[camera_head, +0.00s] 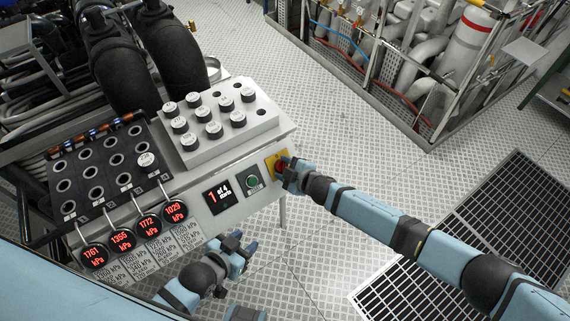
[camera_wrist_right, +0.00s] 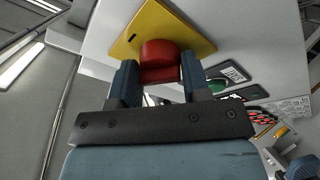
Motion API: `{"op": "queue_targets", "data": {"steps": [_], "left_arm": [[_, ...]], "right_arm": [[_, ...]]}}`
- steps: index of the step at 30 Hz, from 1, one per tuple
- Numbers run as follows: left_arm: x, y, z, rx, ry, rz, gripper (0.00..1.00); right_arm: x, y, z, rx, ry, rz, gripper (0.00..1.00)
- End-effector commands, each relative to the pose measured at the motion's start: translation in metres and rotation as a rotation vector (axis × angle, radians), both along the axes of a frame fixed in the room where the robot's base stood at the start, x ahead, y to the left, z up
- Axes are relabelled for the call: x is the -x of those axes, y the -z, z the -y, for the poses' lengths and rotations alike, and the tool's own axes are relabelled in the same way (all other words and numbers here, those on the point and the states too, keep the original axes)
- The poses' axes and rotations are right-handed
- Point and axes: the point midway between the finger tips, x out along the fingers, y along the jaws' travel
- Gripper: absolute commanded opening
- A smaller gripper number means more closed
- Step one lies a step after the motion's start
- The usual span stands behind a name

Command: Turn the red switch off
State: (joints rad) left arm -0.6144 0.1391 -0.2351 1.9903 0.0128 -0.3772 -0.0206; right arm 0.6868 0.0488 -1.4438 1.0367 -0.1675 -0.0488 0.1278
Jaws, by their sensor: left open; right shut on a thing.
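The red switch (camera_wrist_right: 160,55) is a round red knob on a yellow plate (camera_wrist_right: 190,25), fixed to the front face of a grey console. In the head view the red switch (camera_head: 280,166) shows at the console's right end, partly covered by my right gripper. My right gripper (camera_head: 289,170) is shut on the red switch; in the wrist view its two fingers (camera_wrist_right: 160,78) sit on either side of the knob. My left gripper (camera_head: 238,246) is open and empty, low in front of the console and apart from it. The switch's exact turn angle cannot be told.
Several red pressure gauges (camera_head: 149,224) line the front. A white block with black-sided caps (camera_head: 240,122) stands on top. Pipes in a metal frame stand at the upper right.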

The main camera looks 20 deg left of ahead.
Motion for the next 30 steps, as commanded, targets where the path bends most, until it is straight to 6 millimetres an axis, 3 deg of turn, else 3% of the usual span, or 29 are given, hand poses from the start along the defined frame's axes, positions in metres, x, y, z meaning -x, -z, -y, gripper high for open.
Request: {"op": "queue_targets", "data": {"steps": [12, 30], "left_arm": [[-0.001, -0.023, 0.000, 0.002, 0.000, 0.006, 0.43], [0.000, -0.027, 0.000, 0.000, 0.000, -0.001, 0.43]], "right_arm": [[0.001, 0.000, 0.000, 0.177, -0.203, 0.225, 0.20], [0.002, 0.003, 0.000, 0.268, -0.308, 0.341, 0.20]]}}
